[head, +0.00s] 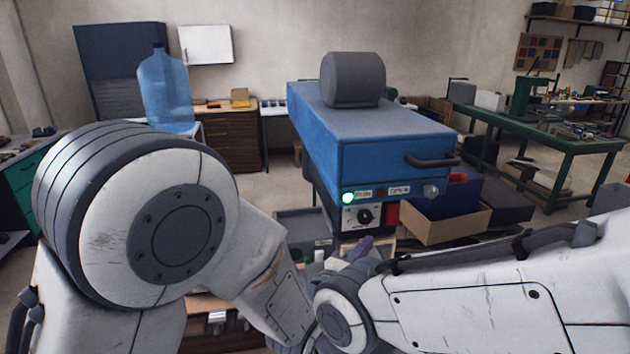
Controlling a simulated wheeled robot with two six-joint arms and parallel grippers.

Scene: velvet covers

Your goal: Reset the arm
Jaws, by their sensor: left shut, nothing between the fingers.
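My left arm (262,268) comes in from the left. Its large round joint fills the left foreground, and a white link slopes down to the right toward a grey joint (340,314) at the bottom middle. A white link with dark cables (470,300) runs from there to the right edge. The fingers of my left gripper are not clearly made out among the arm links; the gripper is shut and nothing is seen held. No right gripper can be made out.
A blue water bottle (165,90) stands left; a green workbench (560,140) is right.

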